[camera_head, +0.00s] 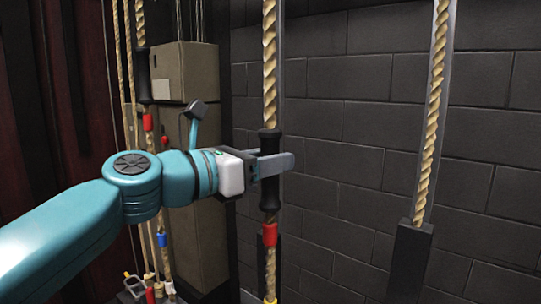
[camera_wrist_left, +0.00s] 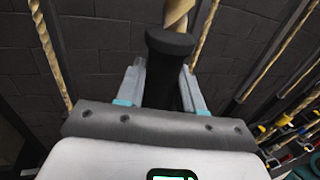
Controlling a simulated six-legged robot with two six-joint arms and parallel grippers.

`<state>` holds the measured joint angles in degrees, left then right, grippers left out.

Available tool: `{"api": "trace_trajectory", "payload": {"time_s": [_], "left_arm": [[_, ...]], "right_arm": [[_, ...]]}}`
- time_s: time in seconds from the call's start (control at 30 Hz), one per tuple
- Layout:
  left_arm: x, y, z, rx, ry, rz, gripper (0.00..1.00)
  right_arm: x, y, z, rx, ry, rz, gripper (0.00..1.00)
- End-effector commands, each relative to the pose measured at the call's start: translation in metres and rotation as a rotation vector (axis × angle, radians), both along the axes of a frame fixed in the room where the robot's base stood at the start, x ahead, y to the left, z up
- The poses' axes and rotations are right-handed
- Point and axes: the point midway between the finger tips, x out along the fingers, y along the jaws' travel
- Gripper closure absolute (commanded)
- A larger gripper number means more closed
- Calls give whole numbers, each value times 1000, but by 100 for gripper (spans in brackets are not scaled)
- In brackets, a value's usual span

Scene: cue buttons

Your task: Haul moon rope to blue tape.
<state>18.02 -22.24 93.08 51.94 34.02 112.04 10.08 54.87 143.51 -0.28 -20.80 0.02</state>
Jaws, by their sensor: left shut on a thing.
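A thick twisted rope (camera_head: 269,60) hangs vertically in the middle of the head view. It has a black grip sleeve (camera_head: 269,200), with red tape (camera_head: 269,234) just below. My left gripper (camera_head: 275,164) is shut on the black sleeve, its fingers on either side. In the left wrist view the black sleeve (camera_wrist_left: 170,45) stands between the two fingers (camera_wrist_left: 165,85), with rope (camera_wrist_left: 177,14) above it. Blue tape (camera_head: 162,240) shows on a rope farther left. I see no moon mark on the held rope. My right gripper is not in view.
Another thick rope (camera_head: 434,100) hangs at the right in front of the dark block wall (camera_head: 345,120). Several thinner ropes hang at the left, beside stacked brown weights (camera_head: 185,72). Red tape (camera_head: 148,122) marks one of them. A dark curtain (camera_head: 60,90) is at far left.

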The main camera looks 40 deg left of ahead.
Motion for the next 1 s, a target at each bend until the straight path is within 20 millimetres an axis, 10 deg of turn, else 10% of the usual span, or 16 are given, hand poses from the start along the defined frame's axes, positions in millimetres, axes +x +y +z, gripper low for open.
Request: {"api": "trace_trajectory", "payload": {"time_s": [0.47,0.5,0.53,1.0], "left_arm": [[-1,0,-6,3,-2,1,100],[-1,0,-6,3,-3,1,50],[-1,0,-6,2,-3,1,43],[0,0,-6,1,-2,0,43]], "right_arm": [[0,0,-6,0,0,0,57],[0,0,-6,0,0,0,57],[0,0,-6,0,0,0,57],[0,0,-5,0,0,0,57]]}}
